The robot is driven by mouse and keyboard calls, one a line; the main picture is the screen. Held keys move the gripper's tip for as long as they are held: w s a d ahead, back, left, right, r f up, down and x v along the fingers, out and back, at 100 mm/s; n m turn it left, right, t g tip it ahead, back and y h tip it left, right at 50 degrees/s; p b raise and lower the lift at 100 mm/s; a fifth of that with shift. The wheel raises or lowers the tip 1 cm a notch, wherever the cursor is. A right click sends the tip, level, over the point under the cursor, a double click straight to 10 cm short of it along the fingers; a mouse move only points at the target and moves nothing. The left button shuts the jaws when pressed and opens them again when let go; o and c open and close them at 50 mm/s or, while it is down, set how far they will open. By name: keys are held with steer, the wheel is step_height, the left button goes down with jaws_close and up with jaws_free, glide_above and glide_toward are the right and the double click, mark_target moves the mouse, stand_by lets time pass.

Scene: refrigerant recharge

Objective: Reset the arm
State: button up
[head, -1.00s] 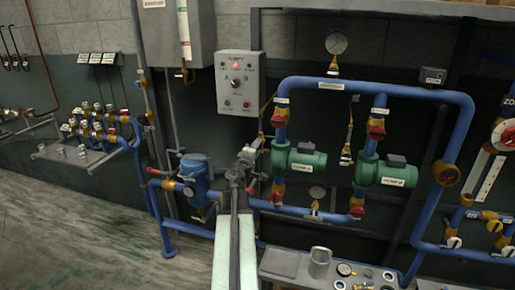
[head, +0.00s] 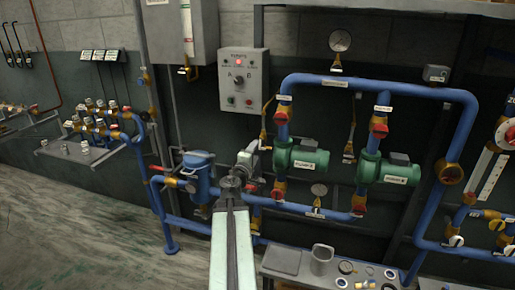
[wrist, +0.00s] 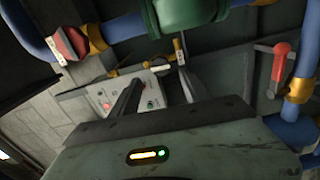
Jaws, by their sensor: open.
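My gripper (wrist: 158,76) shows in the wrist view with its two dark fingers apart and nothing visible between them. Beyond the fingers is the grey control box (wrist: 152,102) with its red light and buttons. In the head view my pale arm rises from the bottom centre towards the pipework. Its far end is near the left green pump (head: 300,158), and I cannot make out the fingers clearly there. Whether the arm touches anything cannot be told.
Blue pipes (head: 375,86) with red valve handles frame two pumps; the right green pump (head: 388,170) stands beside the left one. A blue filter housing (head: 199,178) is left of my arm. A bench (head: 284,261) with a cup (head: 321,259) is at lower right. Open floor (head: 80,235) lies left.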

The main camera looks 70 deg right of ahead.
steer(key=shift+a, duration=0.4)
